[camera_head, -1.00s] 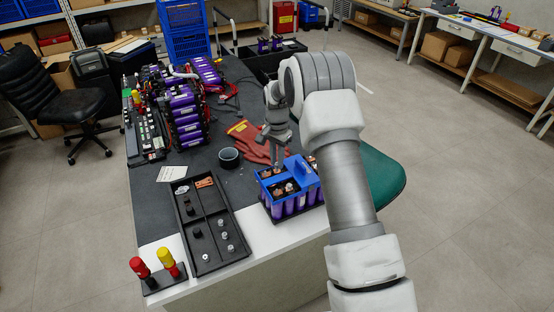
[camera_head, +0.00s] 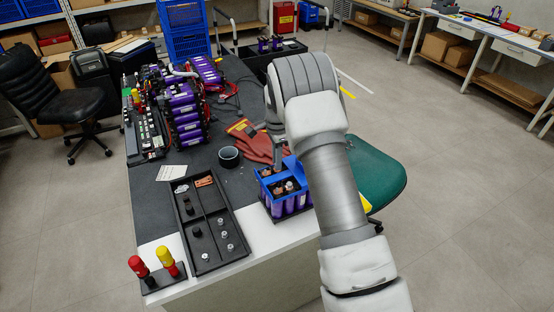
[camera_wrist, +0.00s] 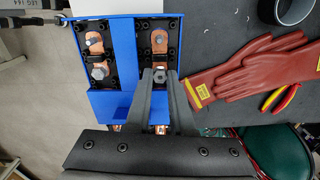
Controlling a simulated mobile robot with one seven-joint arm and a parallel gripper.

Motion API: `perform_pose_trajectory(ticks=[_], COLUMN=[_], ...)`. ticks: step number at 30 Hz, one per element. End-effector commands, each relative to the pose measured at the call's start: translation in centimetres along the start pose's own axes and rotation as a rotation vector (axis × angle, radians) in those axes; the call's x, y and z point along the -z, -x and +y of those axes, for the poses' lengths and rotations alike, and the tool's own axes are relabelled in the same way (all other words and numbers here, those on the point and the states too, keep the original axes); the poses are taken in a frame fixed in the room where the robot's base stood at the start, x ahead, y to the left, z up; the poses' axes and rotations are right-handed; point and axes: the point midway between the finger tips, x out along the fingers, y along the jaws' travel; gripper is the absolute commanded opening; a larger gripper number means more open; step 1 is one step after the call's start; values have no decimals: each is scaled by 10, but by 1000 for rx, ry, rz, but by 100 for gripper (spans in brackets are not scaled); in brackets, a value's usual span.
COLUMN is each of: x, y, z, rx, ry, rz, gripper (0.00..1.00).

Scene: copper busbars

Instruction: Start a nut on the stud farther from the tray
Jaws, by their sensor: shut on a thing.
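A blue module (camera_head: 288,208) with purple cells stands at the bench's front edge. In the wrist view the blue housing (camera_wrist: 124,60) has two black bays with copper busbars. The left bay's busbar (camera_wrist: 95,42) has a grey hex piece (camera_wrist: 99,73) near its lower end. The right bay's busbar (camera_wrist: 159,40) lies just beyond my fingertips. My gripper (camera_wrist: 160,76) is shut on a grey hex nut (camera_wrist: 160,73), over the lower part of the right bay. The fingers hide what is beneath, so contact with a stud cannot be told. The head view shows my gripper (camera_head: 278,160) partly behind my arm.
A black parts tray (camera_head: 212,206) left of the module holds several nuts, dark pieces and a copper piece. Red gloves (camera_wrist: 250,68) and red-handled pliers (camera_wrist: 280,98) lie right of the module in the wrist view. A dark cup (camera_head: 229,157) and two screwdrivers (camera_head: 153,268) stand nearby.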

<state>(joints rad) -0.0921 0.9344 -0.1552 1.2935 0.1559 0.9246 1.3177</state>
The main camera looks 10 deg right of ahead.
Motion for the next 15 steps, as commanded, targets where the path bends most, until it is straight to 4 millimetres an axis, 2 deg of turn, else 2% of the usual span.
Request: perform_pose_trajectory(ticks=[8,15], x=[-1,-1], y=[-1,-2], z=[1,1], rx=[-2,-4], ry=[-13,-282], rz=[-1,1], gripper=[0,0])
